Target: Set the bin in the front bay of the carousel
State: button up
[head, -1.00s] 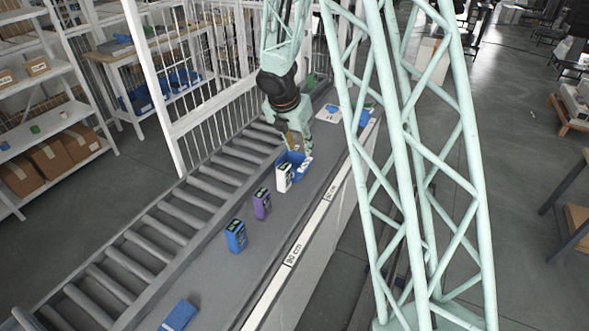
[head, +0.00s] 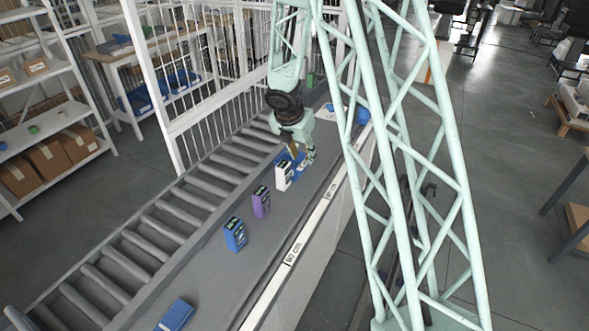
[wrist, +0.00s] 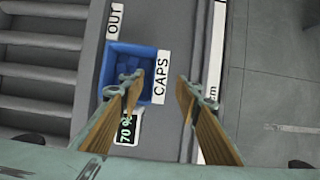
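The blue bin (head: 300,160) stands on the grey belt by the roller conveyor, partly hidden behind a white box and my gripper. In the wrist view the bin (wrist: 106,72) is open-topped, holds dark blue pieces, and has a white CAPS label on its right side. My gripper (wrist: 161,84) is open, pointing down. Its left finger overlaps the bin's right part in the picture and its right finger is over bare belt, with the CAPS side between them. Contact cannot be told. I cannot make out the carousel or its front bay.
A white box (head: 283,176) stands close in front of the bin. A purple box (head: 261,201), a blue box (head: 235,234) and another blue item (head: 177,314) are spaced along the belt. The roller conveyor (head: 150,236) runs on the left, beside a white fence (head: 172,95).

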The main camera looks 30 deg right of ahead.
aim_at(304, 163)
jog(key=shift+w+d+f, duration=0.1)
jog(key=shift+d+f, duration=0.05)
jog(key=shift+f, duration=0.2)
jog(key=shift+f, duration=0.1)
jog(key=shift+b+x, duration=0.9)
jog(key=shift+x, duration=1.65)
jog(key=shift+f, duration=0.25)
jog(key=shift+c, duration=0.6)
grip_shut()
jog(key=shift+r, duration=0.25)
notch_tip(304, 163, up, 18)
jog(key=p, duration=0.6)
